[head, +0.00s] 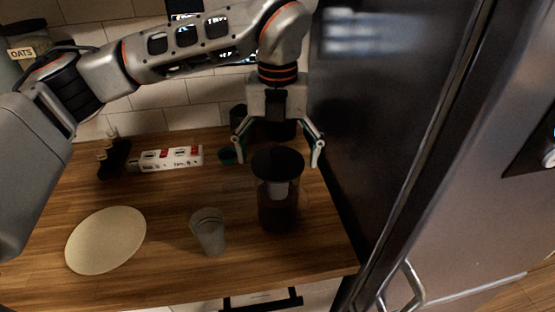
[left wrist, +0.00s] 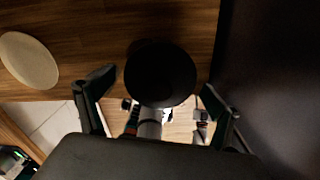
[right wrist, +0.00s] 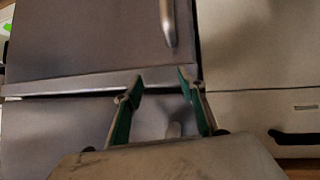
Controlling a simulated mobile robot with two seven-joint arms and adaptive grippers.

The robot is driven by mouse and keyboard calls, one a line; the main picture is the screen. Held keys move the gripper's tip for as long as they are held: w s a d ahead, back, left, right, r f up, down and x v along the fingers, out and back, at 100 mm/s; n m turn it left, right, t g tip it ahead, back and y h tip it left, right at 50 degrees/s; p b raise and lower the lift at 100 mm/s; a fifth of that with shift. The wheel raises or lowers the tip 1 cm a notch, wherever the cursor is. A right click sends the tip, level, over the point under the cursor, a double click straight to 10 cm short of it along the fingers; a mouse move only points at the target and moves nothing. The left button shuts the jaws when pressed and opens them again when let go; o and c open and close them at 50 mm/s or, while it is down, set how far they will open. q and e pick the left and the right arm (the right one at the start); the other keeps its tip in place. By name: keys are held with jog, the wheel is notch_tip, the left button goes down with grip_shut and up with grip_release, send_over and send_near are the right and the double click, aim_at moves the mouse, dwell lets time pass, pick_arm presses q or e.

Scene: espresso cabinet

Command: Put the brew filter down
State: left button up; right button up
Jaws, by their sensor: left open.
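A dark vessel with a wide round black top, which I take to be the brew filter (head: 278,163), stands upright on the wooden counter (head: 180,270) close to the tall metal cabinet. Its lower part (head: 277,215) is a dark, partly see-through cylinder. My left gripper (head: 279,153) is open just behind and above it, its fingers spread wide on either side, with no visible contact. In the left wrist view the black top (left wrist: 160,74) is a dark disc between the open fingers (left wrist: 158,84). My right gripper (right wrist: 162,78) is open and empty, facing a metal door.
A clear cup (head: 208,232) and a pale round plate (head: 106,240) are left of the vessel. The metal cabinet (head: 400,100) closes off the right.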

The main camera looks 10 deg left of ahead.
pick_arm(q)
notch_tip(320, 180, up, 10)
jog(key=shift+r, duration=0.15)
dwell(0.4)
